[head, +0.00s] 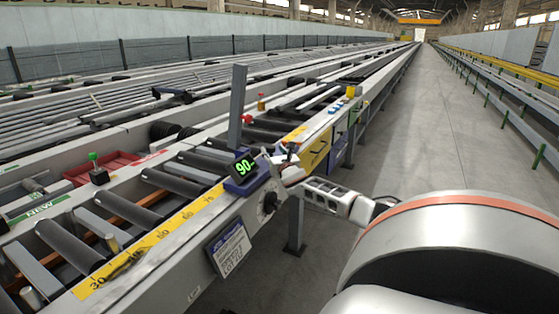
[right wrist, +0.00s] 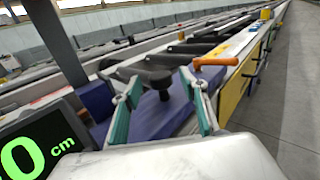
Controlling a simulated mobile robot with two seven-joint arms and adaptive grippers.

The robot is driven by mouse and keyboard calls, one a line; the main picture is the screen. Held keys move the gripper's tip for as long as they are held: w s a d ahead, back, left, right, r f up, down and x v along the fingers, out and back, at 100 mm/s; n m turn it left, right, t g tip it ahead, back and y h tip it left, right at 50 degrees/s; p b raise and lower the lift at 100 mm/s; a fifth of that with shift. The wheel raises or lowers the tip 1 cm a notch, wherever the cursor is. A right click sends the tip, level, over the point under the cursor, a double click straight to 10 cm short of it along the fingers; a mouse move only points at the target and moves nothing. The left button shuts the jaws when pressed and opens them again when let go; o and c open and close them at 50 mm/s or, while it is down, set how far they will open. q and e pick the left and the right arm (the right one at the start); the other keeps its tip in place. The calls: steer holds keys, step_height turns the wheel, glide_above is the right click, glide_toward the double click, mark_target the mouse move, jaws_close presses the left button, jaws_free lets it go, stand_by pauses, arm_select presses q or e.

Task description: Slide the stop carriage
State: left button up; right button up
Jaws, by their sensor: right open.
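The stop carriage (head: 240,185) is a blue block on the near rail of the runout table, with a tall grey stop plate (head: 238,105) standing over the rollers. Its display (head: 244,166) reads 90 in green; in the right wrist view the display (right wrist: 30,155) shows "0 cm". My right gripper (head: 284,160) is at the carriage's far side. In the right wrist view, its teal-padded fingers (right wrist: 162,95) are open, with a black knob (right wrist: 161,84) between them above the blue body (right wrist: 175,112). Contact cannot be told. An orange lever (right wrist: 213,62) lies just beyond. My left gripper is out of view.
A yellow scale (head: 150,245) runs along the rail beside dark rollers (head: 170,182). A label plate (head: 228,247) hangs on the rail's side. A red tray (head: 110,168) and a green-knobbed control (head: 96,170) lie left. The aisle floor (head: 440,130) at right is clear.

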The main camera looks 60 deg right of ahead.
steer(key=v, duration=0.8)
steer(key=shift+s+a, duration=0.1)
steer(key=shift+s, duration=0.05)
stand_by(0.4)
steer(key=shift+f, duration=0.1)
